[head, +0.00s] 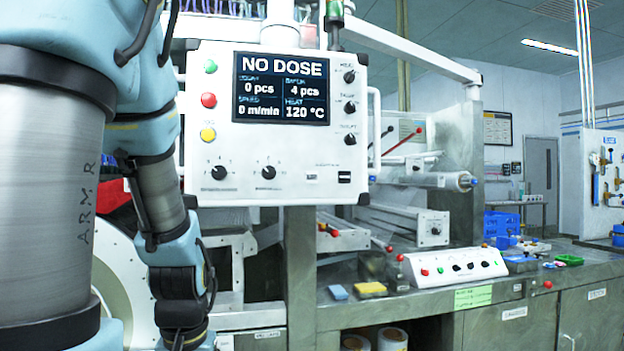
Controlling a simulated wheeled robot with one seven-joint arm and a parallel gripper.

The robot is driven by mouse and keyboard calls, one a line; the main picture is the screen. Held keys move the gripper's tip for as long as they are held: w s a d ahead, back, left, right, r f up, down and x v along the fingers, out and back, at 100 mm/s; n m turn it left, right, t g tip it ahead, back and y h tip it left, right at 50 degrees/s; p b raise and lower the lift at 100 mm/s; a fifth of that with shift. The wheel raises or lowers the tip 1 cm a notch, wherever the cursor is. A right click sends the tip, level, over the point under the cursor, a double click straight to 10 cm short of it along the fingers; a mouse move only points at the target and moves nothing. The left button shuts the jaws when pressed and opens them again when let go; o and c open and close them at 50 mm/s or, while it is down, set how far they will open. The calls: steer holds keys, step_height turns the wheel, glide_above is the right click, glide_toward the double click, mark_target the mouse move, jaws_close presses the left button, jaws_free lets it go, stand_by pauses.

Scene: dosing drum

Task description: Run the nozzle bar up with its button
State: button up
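A white control panel (320,188) faces me at upper centre. Its screen (281,88) reads "NO DOSE", 0 pcs, 4 pcs batch, 0 m/min and heat 120 °C. A green button (210,66), a red button (208,100) and a yellow button (207,134) run down its left side, close to my arm. A sloped white console (420,282) on the bench also has red and green buttons and black knobs. I cannot tell which button belongs to the nozzle bar, nor make out the bar for certain. My arm hangs at left; my gripper is out of view.
A steel bench (440,298) runs to the right. It holds a blue block (338,292), a yellow block (370,288) and small parts. A white roller (440,180) and red-knobbed levers (405,140) are behind. Blue bins (501,224) stand farther back. My arm hides the left side.

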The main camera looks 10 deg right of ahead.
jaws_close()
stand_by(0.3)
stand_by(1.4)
